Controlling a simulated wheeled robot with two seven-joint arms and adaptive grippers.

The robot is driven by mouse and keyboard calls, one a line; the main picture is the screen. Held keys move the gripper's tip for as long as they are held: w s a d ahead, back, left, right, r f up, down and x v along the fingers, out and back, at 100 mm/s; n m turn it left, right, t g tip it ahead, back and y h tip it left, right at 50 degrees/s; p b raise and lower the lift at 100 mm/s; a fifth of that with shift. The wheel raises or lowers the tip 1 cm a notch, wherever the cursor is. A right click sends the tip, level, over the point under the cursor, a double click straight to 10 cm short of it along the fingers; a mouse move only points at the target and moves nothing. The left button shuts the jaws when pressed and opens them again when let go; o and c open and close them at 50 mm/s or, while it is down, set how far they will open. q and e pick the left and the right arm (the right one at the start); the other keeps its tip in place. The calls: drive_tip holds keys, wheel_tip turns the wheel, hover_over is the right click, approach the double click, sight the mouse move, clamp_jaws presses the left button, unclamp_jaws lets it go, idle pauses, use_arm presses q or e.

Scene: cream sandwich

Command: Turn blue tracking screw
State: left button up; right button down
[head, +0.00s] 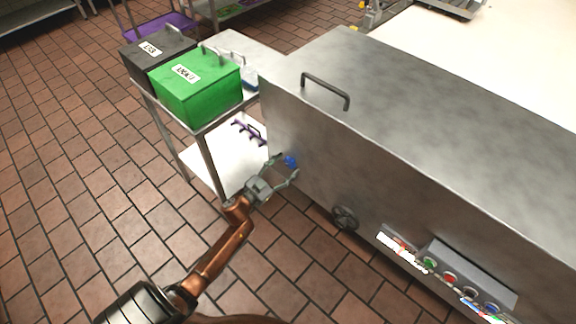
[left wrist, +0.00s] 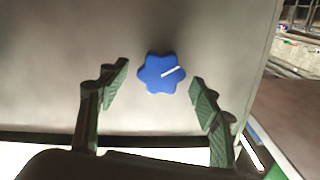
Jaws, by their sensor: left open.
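The blue tracking screw (head: 290,161) is a lobed blue knob on the left part of the steel machine's front face. In the left wrist view the knob (left wrist: 161,73) has a white line on it, pointing to the upper right. My left gripper (head: 284,169) is open at the knob. In the left wrist view its two fingers (left wrist: 160,88) stand on either side of the knob, with a gap on both sides. I cannot tell from these views whether the fingertips reach the knob's depth. My right gripper is not in view.
The steel machine (head: 420,130) has a top handle (head: 325,88), a dark round wheel (head: 345,217) and a button panel (head: 460,280) to the right. A cart (head: 205,122) with a green box (head: 197,87) and black box (head: 155,52) stands left. Tiled floor is clear in front.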

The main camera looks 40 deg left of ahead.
use_arm(q)
drive_tip(key=shift+w, duration=0.4)
drive_tip(key=c, duration=1.2)
